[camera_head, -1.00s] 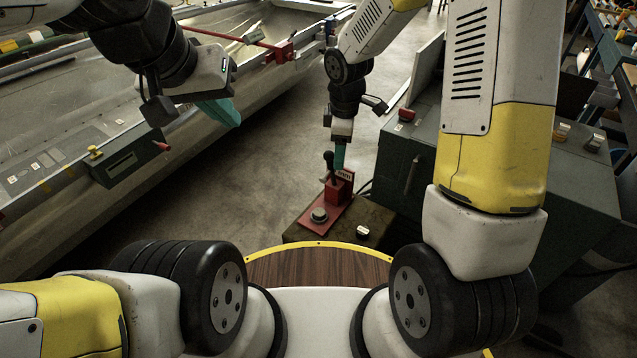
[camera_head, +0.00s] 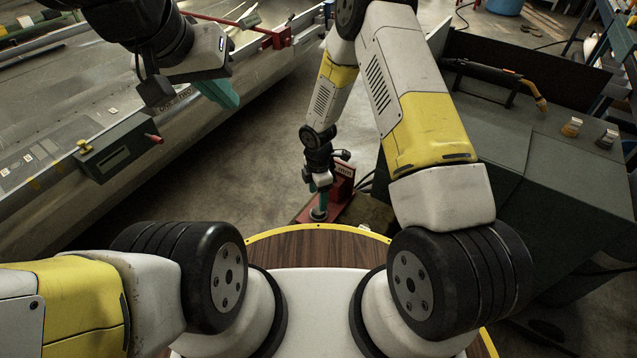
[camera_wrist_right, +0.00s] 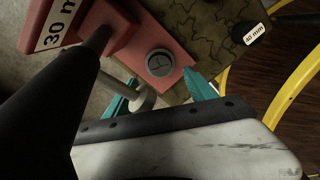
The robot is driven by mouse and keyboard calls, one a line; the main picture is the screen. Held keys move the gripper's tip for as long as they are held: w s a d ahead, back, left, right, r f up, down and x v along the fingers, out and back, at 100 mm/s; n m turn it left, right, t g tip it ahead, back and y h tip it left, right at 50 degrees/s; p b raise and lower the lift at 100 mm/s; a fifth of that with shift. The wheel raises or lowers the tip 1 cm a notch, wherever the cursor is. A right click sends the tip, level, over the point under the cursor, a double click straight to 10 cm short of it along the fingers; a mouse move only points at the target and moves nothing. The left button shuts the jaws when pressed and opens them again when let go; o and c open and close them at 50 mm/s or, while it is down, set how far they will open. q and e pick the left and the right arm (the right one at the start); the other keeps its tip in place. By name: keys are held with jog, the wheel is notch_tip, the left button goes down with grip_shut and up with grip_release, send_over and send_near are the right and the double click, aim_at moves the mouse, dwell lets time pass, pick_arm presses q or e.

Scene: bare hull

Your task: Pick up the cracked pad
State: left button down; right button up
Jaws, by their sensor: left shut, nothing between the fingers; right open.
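My left gripper (camera_head: 221,95) is shut and empty, high over the left side, far from the pad.
A red block (camera_wrist_right: 95,35) labelled 30 mm stands beside the pad, with a pale disc on a rod (camera_wrist_right: 142,97) close to one finger. A grey metal hull (camera_head: 110,130) runs along the left. A dark green cabinet (camera_head: 540,190) stands at right.

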aim_at(319, 213)
jog(key=shift+f, duration=3.2)
grip_shut()
